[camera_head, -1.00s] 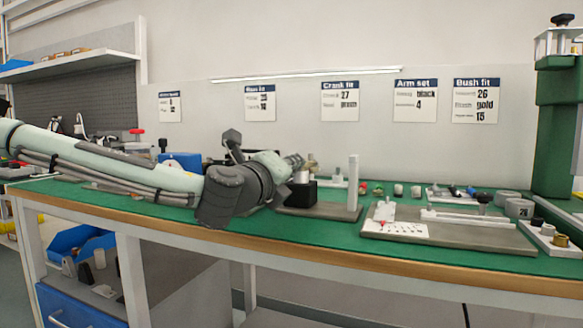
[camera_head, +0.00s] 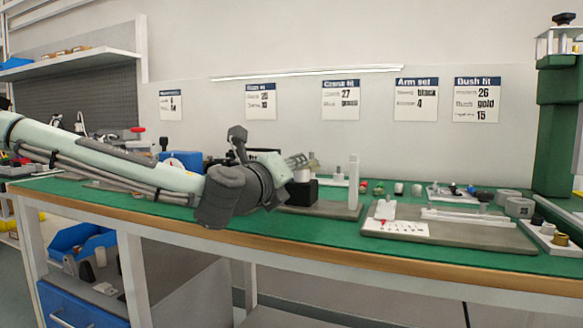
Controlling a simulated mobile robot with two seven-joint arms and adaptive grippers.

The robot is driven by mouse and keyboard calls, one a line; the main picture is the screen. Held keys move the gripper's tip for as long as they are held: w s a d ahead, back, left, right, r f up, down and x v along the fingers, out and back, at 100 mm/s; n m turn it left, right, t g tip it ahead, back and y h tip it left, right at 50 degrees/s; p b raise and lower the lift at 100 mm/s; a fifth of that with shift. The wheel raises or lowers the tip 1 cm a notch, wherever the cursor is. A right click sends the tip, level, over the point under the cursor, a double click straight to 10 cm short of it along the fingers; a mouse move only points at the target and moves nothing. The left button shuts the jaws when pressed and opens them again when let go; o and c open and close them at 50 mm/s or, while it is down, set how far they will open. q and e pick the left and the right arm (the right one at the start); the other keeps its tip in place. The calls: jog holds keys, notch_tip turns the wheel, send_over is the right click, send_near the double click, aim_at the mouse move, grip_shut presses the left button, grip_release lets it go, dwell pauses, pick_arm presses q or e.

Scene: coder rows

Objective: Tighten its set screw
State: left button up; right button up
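My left arm reaches in from the left, and its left gripper (camera_head: 300,161) is above and beside a black block (camera_head: 303,193) with a pale round piece (camera_head: 301,176) on top. The fingers are small and partly overlap, so I cannot tell if they are open or touching the piece. The block stands on a grey base plate (camera_head: 325,210) with an upright pale post (camera_head: 353,183). The set screw cannot be made out. My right gripper is not in view.
A grey board (camera_head: 470,238) with a white scale card (camera_head: 398,229) and a pale rail (camera_head: 468,217) lies to the right. Several small parts line the back of the green bench (camera_head: 305,240). A green press (camera_head: 558,130) stands at far right. The front strip is clear.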

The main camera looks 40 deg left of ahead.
pick_arm(q)
jog(key=shift+o, duration=0.4)
jog(key=shift+r, duration=0.2)
notch_tip(320, 180, up, 10)
jog(key=shift+f, duration=0.15)
dwell(0.5)
